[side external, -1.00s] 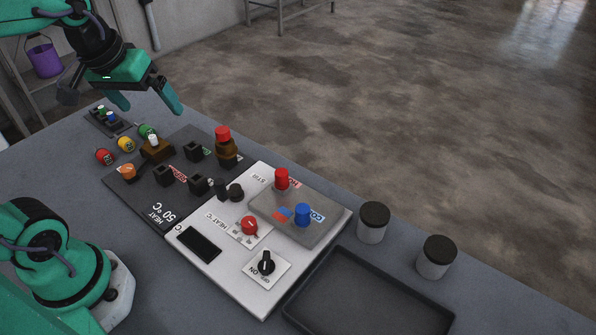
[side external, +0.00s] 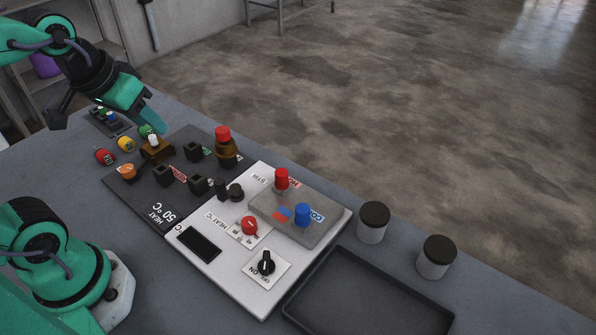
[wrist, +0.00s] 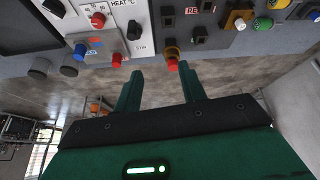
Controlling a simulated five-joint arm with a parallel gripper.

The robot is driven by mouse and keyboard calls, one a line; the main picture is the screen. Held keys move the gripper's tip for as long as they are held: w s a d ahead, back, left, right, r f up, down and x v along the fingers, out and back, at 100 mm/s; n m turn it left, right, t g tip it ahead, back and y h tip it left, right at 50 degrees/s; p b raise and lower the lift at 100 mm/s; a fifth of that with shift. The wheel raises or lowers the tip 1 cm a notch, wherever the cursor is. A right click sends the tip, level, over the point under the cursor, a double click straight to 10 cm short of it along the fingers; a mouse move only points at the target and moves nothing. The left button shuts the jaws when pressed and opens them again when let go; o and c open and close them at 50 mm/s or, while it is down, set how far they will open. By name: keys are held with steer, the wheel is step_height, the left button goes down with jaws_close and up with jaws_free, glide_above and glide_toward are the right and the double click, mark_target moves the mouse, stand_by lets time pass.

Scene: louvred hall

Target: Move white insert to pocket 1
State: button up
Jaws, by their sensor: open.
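A small white piece (side external: 153,140), which appears to be the white insert, stands upright on a brown block (side external: 157,152) on the dark panel (side external: 147,199). It also shows as a white dot in the wrist view (wrist: 240,23). Black square sockets (side external: 194,151) stand on the same panel; I cannot read which is pocket 1. My gripper (side external: 146,118) is above the panel's far left side, near the white piece but apart from it. In the wrist view my gripper (wrist: 160,70) is open, with nothing between its fingers.
A red-capped brown bottle (side external: 226,146) and an orange-topped piece (side external: 127,171) stand on the panel. Red (side external: 105,156), yellow and green round pieces lie to its left. A small rack (side external: 107,122) is behind. A white control panel, two black-lidded jars (side external: 374,222) and an empty tray (side external: 300,319) are right.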

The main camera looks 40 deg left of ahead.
steer(key=w+a+f+n+g, duration=0.3)
steer(key=w+a+n, duration=0.45)
steer(key=a, duration=0.25)
steer(key=n+g, duration=0.2)
steer(key=n, duration=0.7)
glide_above(152, 137)
step_height(152, 137, down, 7)
steer(key=shift+a+f, duration=0.1)
steer(key=shift+f, duration=4.95)
steer(key=shift+c, duration=0.2)
jaws_close()
